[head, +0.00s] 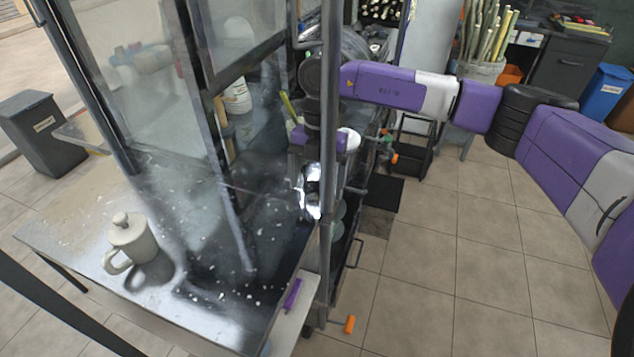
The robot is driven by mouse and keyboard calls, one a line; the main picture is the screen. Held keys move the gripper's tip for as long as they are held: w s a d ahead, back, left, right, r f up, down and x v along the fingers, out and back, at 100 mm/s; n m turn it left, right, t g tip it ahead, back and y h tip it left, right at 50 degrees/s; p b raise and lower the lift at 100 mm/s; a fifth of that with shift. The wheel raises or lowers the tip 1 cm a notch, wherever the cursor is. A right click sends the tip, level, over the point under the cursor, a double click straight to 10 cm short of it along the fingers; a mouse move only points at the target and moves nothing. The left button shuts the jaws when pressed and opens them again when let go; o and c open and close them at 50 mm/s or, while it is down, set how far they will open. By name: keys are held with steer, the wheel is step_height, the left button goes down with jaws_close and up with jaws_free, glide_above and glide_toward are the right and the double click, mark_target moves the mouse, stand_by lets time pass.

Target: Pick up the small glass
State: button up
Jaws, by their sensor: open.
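I cannot clearly make out the small glass. Two small pale greenish round shapes show just right of the metal post, and I cannot tell whether either is a glass. My gripper (311,196) points down beside the post (326,130), near the right end of the metal table (95,262). It is open. Its fingers are small, bright with glare and partly hidden by the post, so what lies between or below them is unclear.
A beige lidded mug (133,243) stands on the table's left part. Framed clear panels (110,80) rise over the table. A purple piece (292,296) lies at its front right edge. Tiled floor at right is clear.

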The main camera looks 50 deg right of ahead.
steer(key=c, duration=1.5)
steer(key=shift+r, duration=0.15)
